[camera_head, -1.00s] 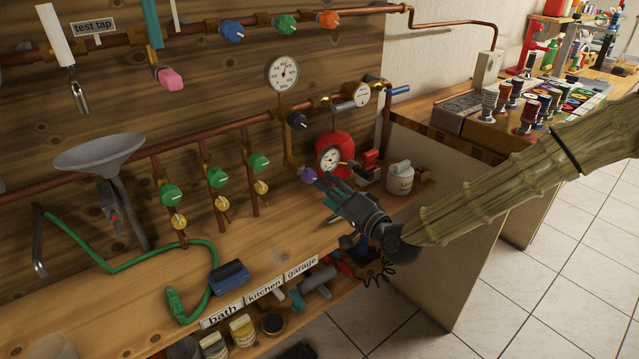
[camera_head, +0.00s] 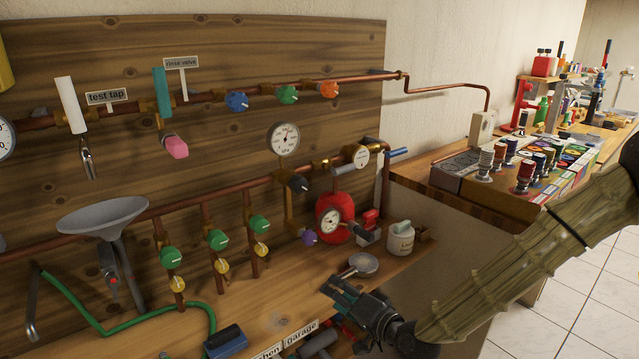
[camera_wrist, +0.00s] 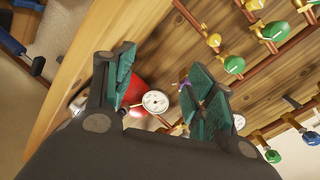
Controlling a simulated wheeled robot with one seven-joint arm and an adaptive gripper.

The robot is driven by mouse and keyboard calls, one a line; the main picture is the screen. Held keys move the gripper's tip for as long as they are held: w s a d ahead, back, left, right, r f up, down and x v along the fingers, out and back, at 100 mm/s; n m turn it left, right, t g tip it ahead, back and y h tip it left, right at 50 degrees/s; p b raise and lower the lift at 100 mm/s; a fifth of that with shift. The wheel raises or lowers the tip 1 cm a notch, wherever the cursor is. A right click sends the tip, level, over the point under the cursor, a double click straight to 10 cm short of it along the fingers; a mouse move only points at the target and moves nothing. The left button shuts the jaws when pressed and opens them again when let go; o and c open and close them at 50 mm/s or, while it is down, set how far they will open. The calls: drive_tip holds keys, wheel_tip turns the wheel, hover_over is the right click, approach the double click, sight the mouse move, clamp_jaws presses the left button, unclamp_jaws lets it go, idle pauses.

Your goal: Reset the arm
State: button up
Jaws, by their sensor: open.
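My gripper (camera_head: 345,296) is above the front right part of the workbench in the head view, with my sleeved arm reaching in from the right. In the wrist view its two teal-padded fingers (camera_wrist: 160,90) stand apart with nothing between them in their grasp. A small metal cup or ladle (camera_head: 362,264) lies on the bench just behind the gripper. The red tank with a gauge (camera_head: 334,219) stands behind that, apart from the fingers; it also shows between the fingers in the wrist view (camera_wrist: 138,92).
Copper pipes with green valves (camera_head: 218,240) and a grey funnel (camera_head: 102,214) line the wooden backboard. A blue block (camera_head: 226,341) and green hose (camera_head: 110,331) lie on the bench. A white jar (camera_head: 401,238) stands right of the tank. A cluttered counter (camera_head: 470,202) stands at right.

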drive_tip(key=s+d+f+n+g+h+p, duration=0.1)
drive_tip(key=s+d+f+g+h+p, duration=0.15)
drive_tip(key=s+f, duration=0.6)
drive_tip(key=s+d+f+n+g+h+p, duration=0.15)
drive_tip(key=s+f+g, duration=0.25)
drive_tip(key=s+f, duration=0.45)
drive_tip(key=s+d+f+n+g+h+p, duration=0.1)
drive_tip(key=s+d+f+g+h, duration=0.1)
drive_tip(key=s+d, duration=0.4)
drive_tip(key=s+d+f+n+g+h+p, duration=0.1)
drive_tip(key=s+d+f+g+h, duration=0.2)
drive_tip(key=s+f, duration=0.4)
drive_tip(key=s+d+g, duration=0.1)
drive_tip(key=s+d, duration=0.1)
drive_tip(key=s, duration=0.6)
drive_tip(key=shift+s+d+h, duration=0.25)
drive_tip(key=shift+d+h, duration=0.05)
drive_tip(key=shift+d, duration=0.1)
drive_tip(key=shift+n, duration=0.25)
